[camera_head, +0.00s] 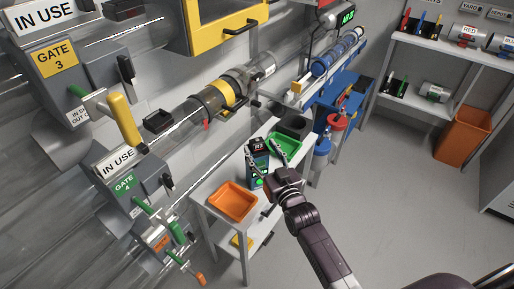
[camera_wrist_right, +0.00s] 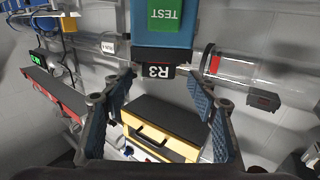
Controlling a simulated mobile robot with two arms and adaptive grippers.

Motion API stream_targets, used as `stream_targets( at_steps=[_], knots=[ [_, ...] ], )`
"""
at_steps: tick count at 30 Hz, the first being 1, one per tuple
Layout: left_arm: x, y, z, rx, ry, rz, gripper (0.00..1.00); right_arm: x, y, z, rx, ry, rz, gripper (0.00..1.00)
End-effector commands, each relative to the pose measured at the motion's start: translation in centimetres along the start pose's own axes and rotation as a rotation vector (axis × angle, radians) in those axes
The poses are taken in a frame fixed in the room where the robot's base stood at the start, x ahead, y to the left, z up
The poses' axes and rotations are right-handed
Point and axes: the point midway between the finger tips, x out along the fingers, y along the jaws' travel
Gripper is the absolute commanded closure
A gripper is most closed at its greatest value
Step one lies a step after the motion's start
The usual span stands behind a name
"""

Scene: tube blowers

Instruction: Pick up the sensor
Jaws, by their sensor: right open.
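The sensor looks to be the upright dark blue box (camera_head: 257,163) with a black top marked R3 and green on its front. It stands on the white side table (camera_head: 216,190). In the right wrist view the sensor (camera_wrist_right: 163,35) is at the top middle, with its green TEST patch and R3 label, cut off by the frame edge. The right wrist view shows the gripper (camera_wrist_right: 165,80) open, nothing clamped; whether a finger touches the sensor I cannot tell. My left gripper is out of view.
An orange tray (camera_head: 232,203) is left of the sensor and a green tray (camera_head: 286,144) to its right, with a dark round container (camera_head: 292,126) behind. Clear tubes and gates line the wall at left. The floor (camera_head: 400,190) at right is clear.

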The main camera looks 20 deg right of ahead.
Motion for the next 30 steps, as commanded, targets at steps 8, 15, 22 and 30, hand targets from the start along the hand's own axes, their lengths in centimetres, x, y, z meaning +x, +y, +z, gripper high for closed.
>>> stream_targets(
  at_steps=[8,15,22,30],
  knots=[
    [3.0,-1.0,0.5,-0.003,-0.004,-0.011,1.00,4.0,0.2,0.1,0.001,0.001,0.000,0.46],
    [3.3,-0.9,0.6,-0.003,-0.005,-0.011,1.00,4.9,0.2,-0.1,0.000,-0.004,0.000,0.46],
    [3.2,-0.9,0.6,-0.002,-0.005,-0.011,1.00,4.9,0.2,-0.1,0.000,-0.003,0.000,0.57],
    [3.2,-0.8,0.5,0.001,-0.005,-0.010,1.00,4.9,0.2,-0.1,-0.001,-0.003,0.000,0.87]
  ],
)
